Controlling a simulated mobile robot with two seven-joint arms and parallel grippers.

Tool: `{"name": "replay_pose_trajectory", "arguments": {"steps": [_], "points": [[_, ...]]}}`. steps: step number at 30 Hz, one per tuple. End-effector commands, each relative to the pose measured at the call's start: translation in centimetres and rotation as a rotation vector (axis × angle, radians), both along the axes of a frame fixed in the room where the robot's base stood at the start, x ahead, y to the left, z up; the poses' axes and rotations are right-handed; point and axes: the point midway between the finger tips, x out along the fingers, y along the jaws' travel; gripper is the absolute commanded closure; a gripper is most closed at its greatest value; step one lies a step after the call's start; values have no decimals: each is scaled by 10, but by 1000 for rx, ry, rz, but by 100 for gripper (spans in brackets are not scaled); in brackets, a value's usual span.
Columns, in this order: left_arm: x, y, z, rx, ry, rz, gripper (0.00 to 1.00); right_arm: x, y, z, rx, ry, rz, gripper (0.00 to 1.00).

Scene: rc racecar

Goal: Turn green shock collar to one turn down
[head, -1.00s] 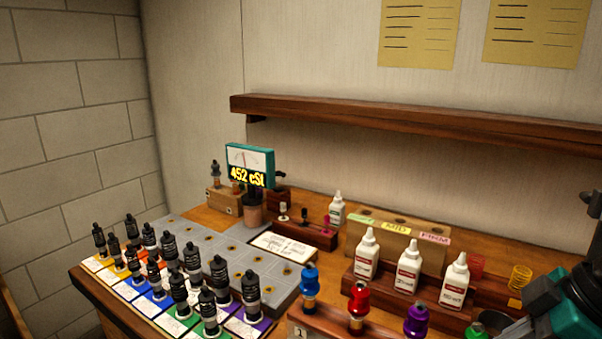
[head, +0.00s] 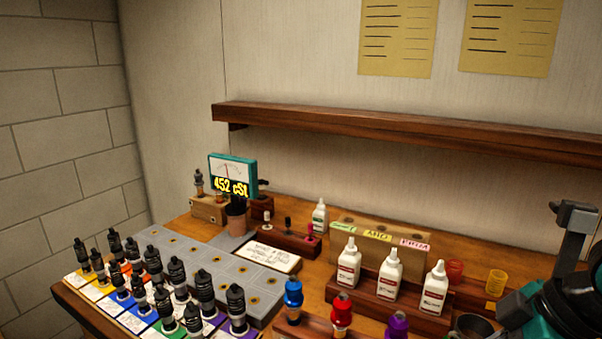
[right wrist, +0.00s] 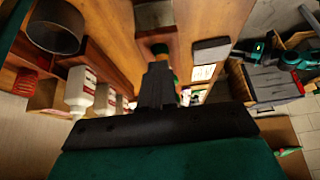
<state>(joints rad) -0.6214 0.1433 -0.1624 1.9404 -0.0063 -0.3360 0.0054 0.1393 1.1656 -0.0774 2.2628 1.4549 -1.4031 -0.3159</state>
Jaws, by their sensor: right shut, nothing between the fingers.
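In the right wrist view my right gripper (right wrist: 157,88) is shut, and I see nothing held between its fingers. A small green patch (right wrist: 176,73) shows just beyond the fingertips; it may be the green shock's collar, but the fingers hide most of it and I cannot tell whether they touch it. In the head view a blue shock (head: 292,298), a red shock (head: 341,312) and a purple shock (head: 397,325) stand in a row at the bottom edge. No green shock shows clearly there. My left gripper is not in view.
White bottles (head: 390,273) stand in a wooden rack behind the shocks. Several black-capped bottles (head: 236,305) stand on coloured cards at left. A gauge (head: 232,176) reads 452 cSt. A dark cup (head: 473,326) sits near my right arm. A wall shelf (head: 400,135) runs above the bench.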

Motion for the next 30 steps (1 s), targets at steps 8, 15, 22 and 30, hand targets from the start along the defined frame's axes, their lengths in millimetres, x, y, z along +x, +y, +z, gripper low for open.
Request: {"name": "replay_pose_trajectory", "arguments": {"steps": [8, 15, 22, 30], "points": [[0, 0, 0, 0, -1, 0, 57, -5, 6, 1, 5, -4, 3, 100], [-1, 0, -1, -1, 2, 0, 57, -6, 8, 1, 8, -4, 1, 100], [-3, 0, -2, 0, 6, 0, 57, -6, 8, 1, 7, -7, 0, 100], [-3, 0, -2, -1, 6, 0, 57, -9, 4, 1, 4, -5, -1, 100]]}}
